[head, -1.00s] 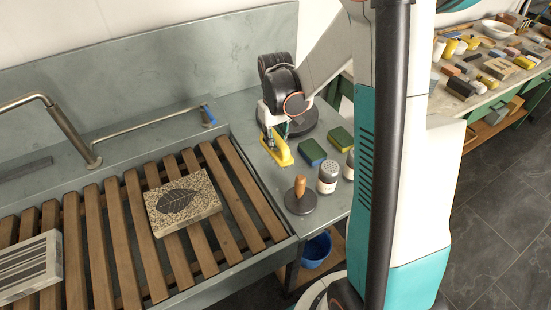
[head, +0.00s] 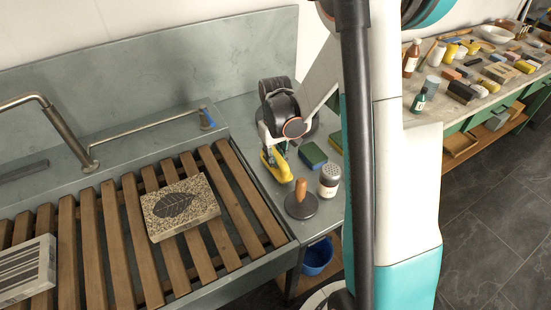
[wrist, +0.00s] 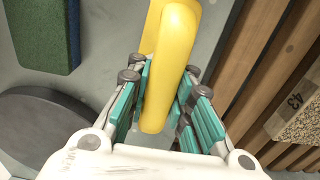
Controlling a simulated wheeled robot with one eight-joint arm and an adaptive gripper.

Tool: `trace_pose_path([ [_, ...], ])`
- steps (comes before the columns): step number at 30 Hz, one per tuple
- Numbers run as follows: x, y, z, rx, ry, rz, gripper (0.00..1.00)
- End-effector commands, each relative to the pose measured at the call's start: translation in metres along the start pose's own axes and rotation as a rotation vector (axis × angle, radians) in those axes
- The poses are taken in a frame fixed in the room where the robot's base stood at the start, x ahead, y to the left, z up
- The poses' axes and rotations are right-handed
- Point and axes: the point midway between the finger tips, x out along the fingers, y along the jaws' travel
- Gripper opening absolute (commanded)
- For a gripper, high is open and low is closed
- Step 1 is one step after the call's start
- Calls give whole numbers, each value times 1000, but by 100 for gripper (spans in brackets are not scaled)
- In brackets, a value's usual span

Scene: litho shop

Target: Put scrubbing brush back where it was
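The scrubbing brush (head: 275,164) is yellow and lies low at the counter beside the slatted sink, left of the sponges. Whether it rests on the counter is hard to tell. My gripper (head: 272,148) is above it, with its fingers around the handle. In the wrist view, the smooth yellow handle (wrist: 170,70) runs between the teal finger pads, which appear closed against it. The bristles are hidden there.
A leaf-marked stone (head: 180,206) lies on the wooden slats (head: 122,245) at left. A crowded worktable (head: 425,118) is at right.

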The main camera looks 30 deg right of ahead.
Motion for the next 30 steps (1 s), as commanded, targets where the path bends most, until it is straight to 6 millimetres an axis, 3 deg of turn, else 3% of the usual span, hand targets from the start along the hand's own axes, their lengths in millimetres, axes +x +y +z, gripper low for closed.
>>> trace_pose_path([
  [3, 0, 0, 0, 0, 0, 0, 40],
  [16, -5, 0, 0, 0, 0, 0, 40],
  [20, -24, 0, 0, 0, 0, 0, 40],
  [30, -94, 0, 1, 0, 0, 0, 40],
])
